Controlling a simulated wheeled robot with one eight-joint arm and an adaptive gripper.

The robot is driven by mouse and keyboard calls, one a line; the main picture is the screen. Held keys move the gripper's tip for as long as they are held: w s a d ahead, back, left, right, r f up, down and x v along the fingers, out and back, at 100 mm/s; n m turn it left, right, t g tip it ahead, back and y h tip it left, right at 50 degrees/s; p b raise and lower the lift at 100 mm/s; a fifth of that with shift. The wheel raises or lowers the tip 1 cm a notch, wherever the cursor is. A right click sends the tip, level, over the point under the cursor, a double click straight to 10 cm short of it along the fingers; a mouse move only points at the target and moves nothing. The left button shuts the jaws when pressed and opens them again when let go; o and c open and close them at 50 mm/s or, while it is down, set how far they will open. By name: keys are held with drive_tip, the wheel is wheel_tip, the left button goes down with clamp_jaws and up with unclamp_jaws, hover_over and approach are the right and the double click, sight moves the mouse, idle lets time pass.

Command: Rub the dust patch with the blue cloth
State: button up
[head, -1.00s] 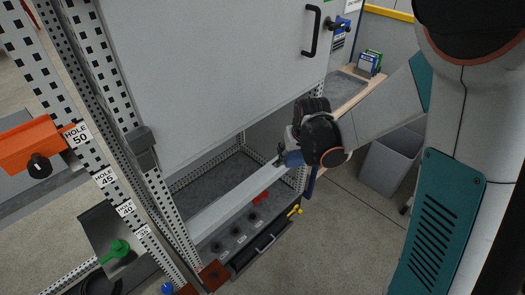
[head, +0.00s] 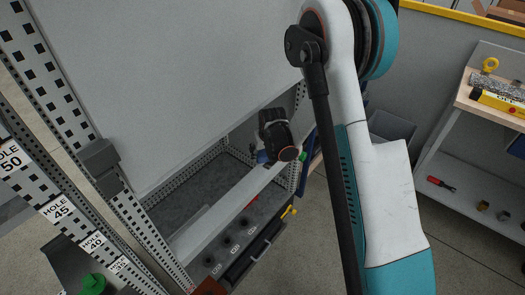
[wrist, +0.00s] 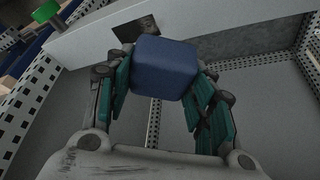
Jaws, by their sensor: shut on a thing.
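My gripper (wrist: 160,85) is shut on the blue cloth (wrist: 165,68), which shows as a rounded blue block between its fingers in the wrist view. In the head view my gripper (head: 264,158) is at the right end of the pale beam across the cabinet's open lower bay. Only a small bit of blue shows there. A dark brownish patch (wrist: 135,27) lies on the pale beam (wrist: 85,42) just behind the cloth in the wrist view. It may be the dust patch, but I cannot tell for sure. Contact between cloth and beam cannot be made out.
A large grey panel (head: 190,70) hangs above the bay, and a perforated post (head: 75,95) stands at the left. A drawer with a handle (head: 262,245) is below the beam. A shelf unit (head: 470,150) with tools stands at the right, with open floor before it.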

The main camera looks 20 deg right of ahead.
drive_tip(key=b, duration=0.3)
hover_over(262, 168)
drive_tip(key=s, duration=0.1)
drive_tip(key=shift+s+f, duration=0.1)
drive_tip(key=shift+f, duration=2.5)
drive_tip(key=shift+f, duration=1)
drive_tip(key=shift+d, duration=0.1)
drive_tip(key=shift+w+d+r, duration=0.1)
drive_tip(key=shift+w+d, duration=0.5)
drive_tip(key=shift+d, duration=0.2)
drive_tip(key=shift+w+d, duration=0.55)
drive_tip(key=shift+d, duration=0.2)
drive_tip(key=shift+o, duration=0.2)
drive_tip(key=shift+s+a+f, duration=0.15)
drive_tip(key=shift+s+a, duration=0.5)
drive_tip(key=shift+a, duration=0.2)
drive_tip(key=shift+s+a+f, duration=0.15)
drive_tip(key=shift+s+a, duration=0.5)
drive_tip(key=shift+a, duration=0.15)
drive_tip(key=shift+c, duration=0.6)
